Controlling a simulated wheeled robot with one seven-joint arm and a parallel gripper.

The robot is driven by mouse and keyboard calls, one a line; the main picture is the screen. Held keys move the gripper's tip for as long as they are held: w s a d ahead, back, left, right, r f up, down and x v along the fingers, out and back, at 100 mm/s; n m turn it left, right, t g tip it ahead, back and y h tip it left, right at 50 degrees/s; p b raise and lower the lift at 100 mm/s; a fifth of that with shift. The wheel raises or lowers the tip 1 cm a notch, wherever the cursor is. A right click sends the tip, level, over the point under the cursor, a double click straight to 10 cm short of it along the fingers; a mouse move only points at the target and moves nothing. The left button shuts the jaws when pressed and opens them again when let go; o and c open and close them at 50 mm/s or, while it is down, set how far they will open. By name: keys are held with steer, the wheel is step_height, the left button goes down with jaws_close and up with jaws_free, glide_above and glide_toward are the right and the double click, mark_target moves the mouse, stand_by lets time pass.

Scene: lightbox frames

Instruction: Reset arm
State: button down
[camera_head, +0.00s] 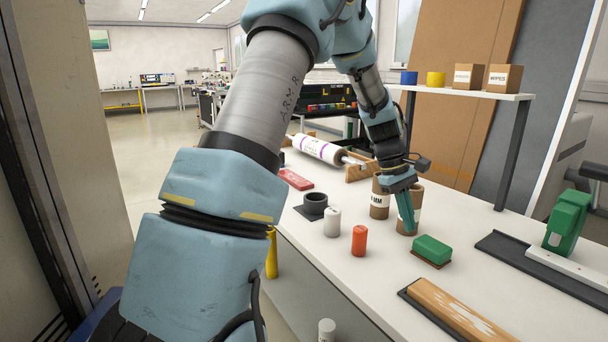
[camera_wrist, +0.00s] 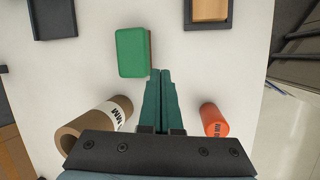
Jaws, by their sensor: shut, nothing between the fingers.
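My gripper (camera_head: 406,213) is over the white bench, with its two green fingers pointing down in front of a brown cardboard tube. In the wrist view my gripper (camera_wrist: 161,75) has its fingers together, with nothing between them. A green block (camera_head: 433,249) lies on the bench to the right of the fingers; it also shows in the wrist view (camera_wrist: 132,52) beside the fingertips. An orange cylinder (camera_head: 359,240) stands to the left of the fingers; the wrist view shows it too (camera_wrist: 214,119). Part of the cardboard tube (camera_wrist: 93,128) is hidden behind the gripper body.
A wooden board (camera_head: 445,308) lies at the front right. A green tool (camera_head: 567,222) stands right. A shelf (camera_head: 470,93) with small boxes is at the back.

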steer(key=s+a+m+t+y, duration=0.1)
steer(key=s+a, duration=0.3)
steer(key=a, duration=0.6)
steer(key=s+a+m+t+y, duration=0.1)
steer(key=s+a+m, duration=0.2)
steer(key=a, duration=0.7)
steer(key=s+a+m+t+y, duration=0.1)
steer(key=s+a, duration=0.3)
steer(key=a, duration=0.7)
steer(key=shift+s+m+t, duration=0.3)
steer(key=shift+s+m, duration=0.1)
